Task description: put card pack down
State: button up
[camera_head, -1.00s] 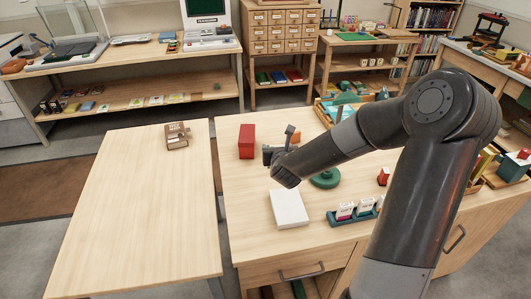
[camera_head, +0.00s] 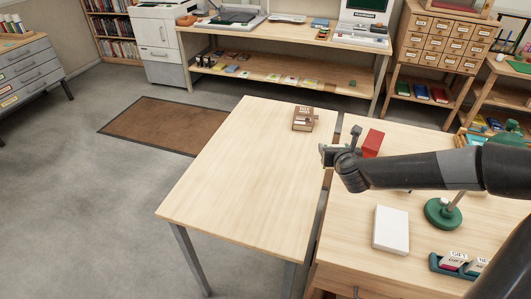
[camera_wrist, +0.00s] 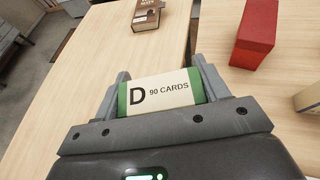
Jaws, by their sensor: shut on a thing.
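The card pack (camera_wrist: 160,93) is cream with green ends and reads "D 90 CARDS". In the wrist view it sits between the two fingers of my gripper (camera_wrist: 163,90), which is shut on it. In the head view my gripper (camera_head: 340,157) is near the gap between the bare table (camera_head: 235,185) and the desk (camera_head: 345,250). It appears above the surfaces. The pack cannot be made out in the head view.
A brown book (camera_head: 304,118) lies at the bare table's far right corner. The rest of that table is clear. The desk holds a red box (camera_head: 372,143), a white block (camera_head: 391,229), a green round base (camera_head: 443,213) and a teal card tray (camera_head: 450,265).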

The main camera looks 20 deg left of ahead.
jog(key=shift+n+y, duration=0.3)
jog(key=shift+w+a+f, duration=0.1)
jog(key=shift+a+f, duration=1.65)
jog(key=shift+a, duration=0.75)
jog(key=shift+w+a+f, duration=0.15)
jog(key=shift+a+f, duration=1.65)
jog(key=shift+a, duration=0.75)
jog(key=shift+w+a+f, duration=0.1)
jog(key=shift+a+f, duration=1.65)
jog(key=shift+a, duration=0.75)
jog(key=shift+f, duration=0.1)
jog(key=o, duration=1)
